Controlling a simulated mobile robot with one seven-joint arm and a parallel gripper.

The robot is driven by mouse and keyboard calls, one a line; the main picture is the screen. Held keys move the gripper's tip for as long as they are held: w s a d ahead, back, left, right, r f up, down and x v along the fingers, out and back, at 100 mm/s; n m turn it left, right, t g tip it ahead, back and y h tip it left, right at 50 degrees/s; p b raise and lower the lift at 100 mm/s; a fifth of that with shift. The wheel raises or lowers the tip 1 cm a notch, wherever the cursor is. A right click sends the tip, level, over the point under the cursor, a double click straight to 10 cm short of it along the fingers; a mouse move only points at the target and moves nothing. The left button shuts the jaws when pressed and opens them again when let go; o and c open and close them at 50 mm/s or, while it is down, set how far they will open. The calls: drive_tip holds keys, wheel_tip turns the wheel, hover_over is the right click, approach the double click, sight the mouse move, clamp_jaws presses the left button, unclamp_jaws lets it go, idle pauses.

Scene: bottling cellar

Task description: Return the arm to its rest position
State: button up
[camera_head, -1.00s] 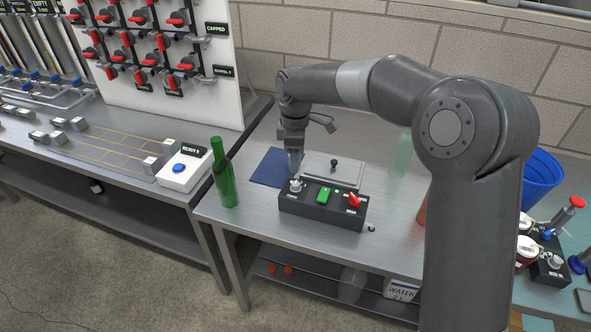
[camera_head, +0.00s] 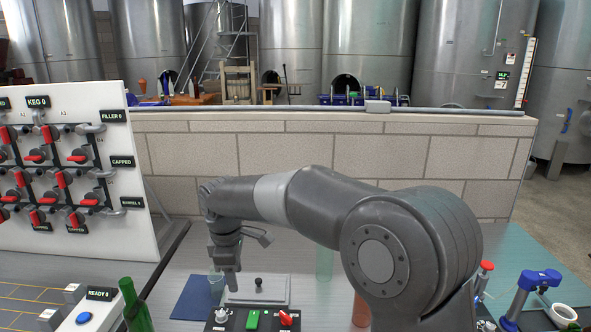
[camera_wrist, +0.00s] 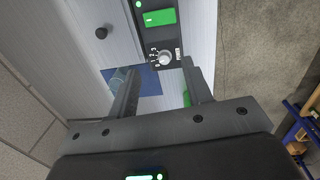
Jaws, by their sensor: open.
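My arm reaches over the metal bench from the right, elbow bent. My gripper (camera_head: 226,284) points down above the bench, close to a small clear glass (camera_head: 216,282) on a blue mat (camera_head: 192,303). In the wrist view the two fingers of my gripper (camera_wrist: 160,66) are apart, with nothing held between them. The glass (camera_wrist: 118,78) shows there beside the left finger; I cannot tell whether they touch.
A black control box (camera_head: 262,321) with a knob, green button and red switch stands in front of a grey lidded plate (camera_head: 246,297). A green bottle (camera_head: 134,309) stands left. A pale green glass cylinder (camera_head: 324,264) stands beside my arm. A brick wall (camera_head: 300,160) runs behind.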

drive_tip(key=s+d+r+m+t, duration=0.1)
drive_tip(key=s+d+r+m, duration=0.25)
drive_tip(key=d, duration=0.35)
drive_tip(key=s+d+r+m+t, duration=0.1)
drive_tip(key=s+d+r+m, duration=0.2)
drive_tip(key=d, duration=0.4)
drive_tip(key=s+d+r+m, duration=0.1)
drive_tip(key=s+d+m, duration=0.2)
drive_tip(key=s+d, duration=0.25)
drive_tip(key=s+d+f+m+t, duration=0.2)
drive_tip(key=s+d+m, duration=0.7)
drive_tip(key=s+d, duration=0.2)
drive_tip(key=shift+s+d+t, duration=0.3)
drive_tip(key=shift+s, duration=0.35)
